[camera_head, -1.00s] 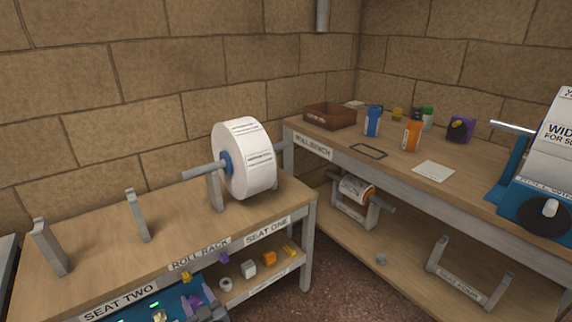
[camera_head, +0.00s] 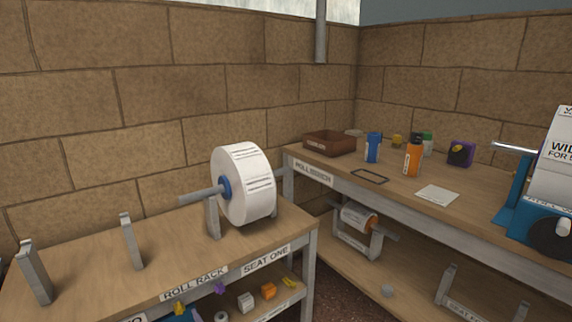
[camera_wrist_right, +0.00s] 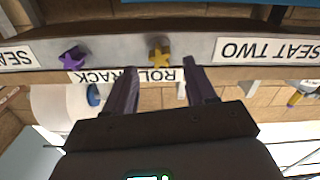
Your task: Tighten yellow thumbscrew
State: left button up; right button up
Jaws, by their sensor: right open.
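The yellow star-shaped thumbscrew (camera_wrist_right: 160,55) is on the rack's front edge strip in the right wrist view, between the "SEAT ONE" and "SEAT TWO" labels. In the head view the yellow thumbscrew (camera_head: 180,308) shows at the bottom edge. My right gripper (camera_wrist_right: 158,82) is open, its two dark fingers apart and pointing toward the strip. The yellow thumbscrew appears between the fingertips in the picture; I cannot tell the depth gap, and nothing is held. A purple star-shaped knob (camera_wrist_right: 73,56) is beside it, also seen in the head view (camera_head: 219,289). My left gripper is not in view.
A large white label roll (camera_head: 246,184) sits on a spindle on the rack top. Small blocks, including an orange one (camera_head: 268,291), lie on the shelf below. A workbench with bottles and a brown tray (camera_head: 330,148) stands at the back right.

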jog(key=n, duration=0.6)
jog(key=shift+n, duration=0.4)
jog(key=n, duration=0.5)
grip_shut()
